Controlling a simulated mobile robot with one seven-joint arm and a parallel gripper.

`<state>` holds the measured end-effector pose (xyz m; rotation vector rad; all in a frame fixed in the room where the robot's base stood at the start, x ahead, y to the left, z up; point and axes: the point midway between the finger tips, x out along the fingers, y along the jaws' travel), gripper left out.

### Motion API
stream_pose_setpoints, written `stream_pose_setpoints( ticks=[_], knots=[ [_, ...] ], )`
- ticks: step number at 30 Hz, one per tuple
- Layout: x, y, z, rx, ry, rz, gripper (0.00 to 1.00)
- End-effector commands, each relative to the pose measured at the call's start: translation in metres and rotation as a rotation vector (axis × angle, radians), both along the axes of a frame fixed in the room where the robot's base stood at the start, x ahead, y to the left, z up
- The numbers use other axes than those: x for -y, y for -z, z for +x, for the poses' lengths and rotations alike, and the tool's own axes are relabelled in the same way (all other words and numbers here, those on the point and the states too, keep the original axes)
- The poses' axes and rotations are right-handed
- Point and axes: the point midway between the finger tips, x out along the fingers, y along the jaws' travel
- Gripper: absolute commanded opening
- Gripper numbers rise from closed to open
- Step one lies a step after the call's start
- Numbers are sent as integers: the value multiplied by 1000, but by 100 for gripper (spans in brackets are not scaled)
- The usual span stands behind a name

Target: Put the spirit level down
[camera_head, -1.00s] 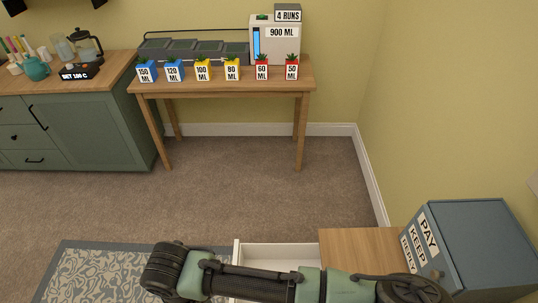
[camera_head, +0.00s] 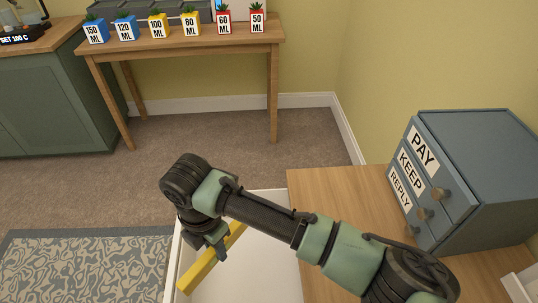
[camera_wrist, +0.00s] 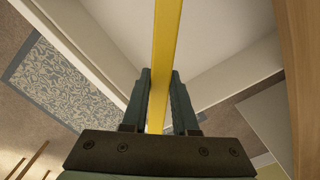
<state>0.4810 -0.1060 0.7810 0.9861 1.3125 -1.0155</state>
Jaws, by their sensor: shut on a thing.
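The spirit level is a long yellow bar (camera_head: 200,270). It also shows in the wrist view (camera_wrist: 166,45), running up between the two fingers. My gripper (camera_head: 218,243) is shut on it, and in the wrist view the gripper (camera_wrist: 160,90) has one finger on each side of the bar. In the head view the level lies slantwise over an open white drawer (camera_head: 256,262). I cannot tell whether it touches the drawer floor.
A wooden top (camera_head: 320,185) is beside the drawer, with a grey cabinet (camera_head: 480,165) labelled PAY, KEEP and REPLY on it. A patterned rug (camera_head: 80,270) lies left of the drawer. A wooden table (camera_head: 180,48) with several labelled small pots stands at the back.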

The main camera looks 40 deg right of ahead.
Motion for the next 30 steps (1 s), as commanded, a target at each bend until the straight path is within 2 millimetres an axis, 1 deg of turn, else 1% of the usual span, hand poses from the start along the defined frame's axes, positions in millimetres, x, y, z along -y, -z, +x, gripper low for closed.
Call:
stream_pose_setpoints(
  ticks=[1,3,7,12,17,20,24,30],
  knots=[
    [6,26,2,-1,-87,1,0],
    [13,39,5,-5,-222,5,0],
    [24,58,9,-9,-440,12,0],
    [32,70,12,-8,-627,19,0],
    [35,77,12,-9,-695,22,0],
    [35,90,12,-11,-702,23,0],
    [35,114,12,-11,-701,23,0],
    [35,134,12,-11,-701,24,0]
  ],
)
